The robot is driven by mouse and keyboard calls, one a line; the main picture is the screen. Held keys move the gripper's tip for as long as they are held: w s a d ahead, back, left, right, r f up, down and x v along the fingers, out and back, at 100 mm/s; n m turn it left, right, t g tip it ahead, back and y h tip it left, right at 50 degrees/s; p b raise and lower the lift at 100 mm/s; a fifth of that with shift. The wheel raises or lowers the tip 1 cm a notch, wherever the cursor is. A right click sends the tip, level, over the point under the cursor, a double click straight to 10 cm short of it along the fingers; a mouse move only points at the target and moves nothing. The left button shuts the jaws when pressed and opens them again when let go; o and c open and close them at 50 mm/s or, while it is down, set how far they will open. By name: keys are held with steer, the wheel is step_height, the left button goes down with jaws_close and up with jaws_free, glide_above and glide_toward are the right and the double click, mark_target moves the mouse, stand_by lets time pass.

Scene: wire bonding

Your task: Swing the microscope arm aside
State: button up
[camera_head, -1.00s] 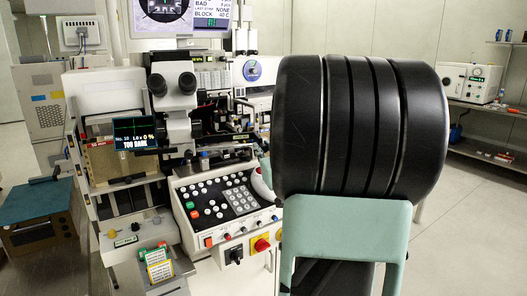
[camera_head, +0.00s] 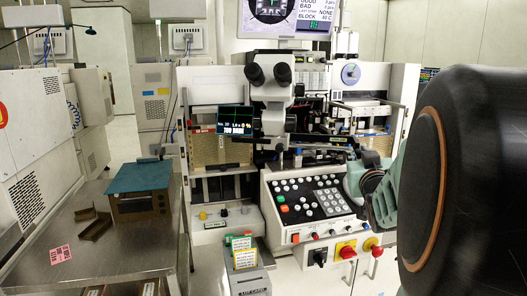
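The microscope (camera_head: 272,98) is a white head with two black eyepieces, standing at the front of the bonding machine (camera_head: 223,80). Its mounting arm is mostly hidden behind the head. My arm fills the right side of the picture as a large black rounded link with pale green parts. Its far end, with what looks like my gripper (camera_head: 378,197), is dark and partly hidden by the link. It shows right of the keypad panel, lower than the microscope and apart from it in the picture. Its fingers cannot be made out clearly.
A small screen (camera_head: 235,120) reading "TOO DARK" sits left of the microscope. The keypad panel (camera_head: 310,200) slopes out below. A steel table (camera_head: 110,245) with a teal-topped box (camera_head: 140,187) stands at the left. A grey holder with cards (camera_head: 246,275) stands in front.

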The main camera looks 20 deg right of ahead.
steer(key=o, duration=0.5)
steer(key=shift+a, duration=0.35)
steer(key=shift+s+d, duration=0.1)
steer(key=shift+d+r, duration=0.1)
steer(key=shift+d, duration=0.05)
